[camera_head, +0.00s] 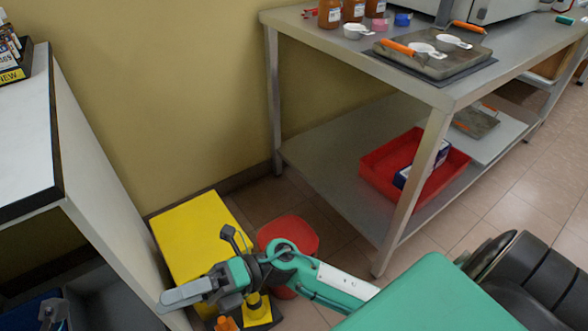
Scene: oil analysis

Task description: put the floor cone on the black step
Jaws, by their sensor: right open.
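My right arm reaches in from the lower right, and its gripper (186,294) is low over the floor with its grey fingers pointing left. It is open, and I see nothing held between the fingers. Just below the gripper an orange tip (227,323), perhaps the floor cone's top, shows at the bottom edge; the rest is cut off or hidden. To its right, a yellow piece on a dark base (257,311) is partly covered by my wrist. A yellow-topped block (190,234) stands against the wall behind the gripper; I cannot tell whether a black step is in view. My left gripper is out of view.
A red round bin or stool (300,229) stands behind my forearm. A metal table (440,92) with bottles and trays is at the right, a red crate (448,177) on its lower shelf. A white counter (28,135) bounds the left. Tiled floor is open at right.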

